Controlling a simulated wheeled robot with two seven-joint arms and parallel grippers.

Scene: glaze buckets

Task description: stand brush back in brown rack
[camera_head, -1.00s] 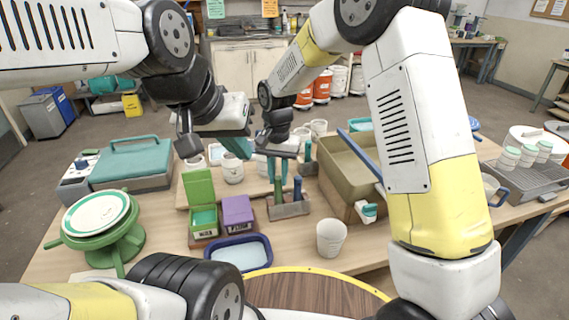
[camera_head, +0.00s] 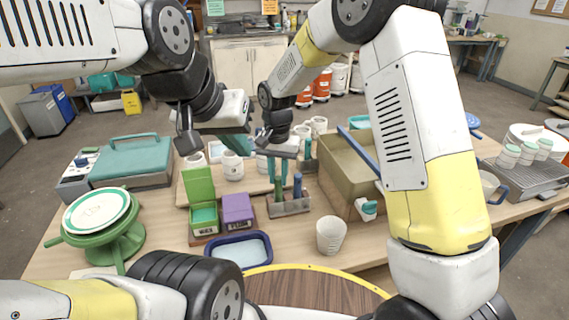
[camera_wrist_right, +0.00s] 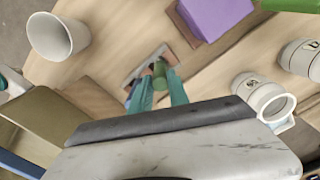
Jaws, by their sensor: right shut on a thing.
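A small brown-grey rack (camera_head: 290,207) stands on the near middle of the table. A green-handled brush (camera_head: 278,190) stands upright at its left part, and a blue-handled brush (camera_head: 297,186) stands at its right. My right gripper (camera_head: 277,178) is directly above the rack, its teal fingers pointing down and shut on the green handle. In the right wrist view the green handle (camera_wrist_right: 160,73) shows between the fingers, over the rack (camera_wrist_right: 150,62). The brush's lower end is hidden. My left gripper (camera_head: 238,146) is higher and further left; its finger gap cannot be made out.
A purple box (camera_head: 237,210) and an open green box (camera_head: 203,214) stand left of the rack. A blue-rimmed tray (camera_head: 240,250) lies in front. A white cup (camera_head: 331,236) stands front right, and a large tan bin (camera_head: 345,172) stands right. White jars are behind.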

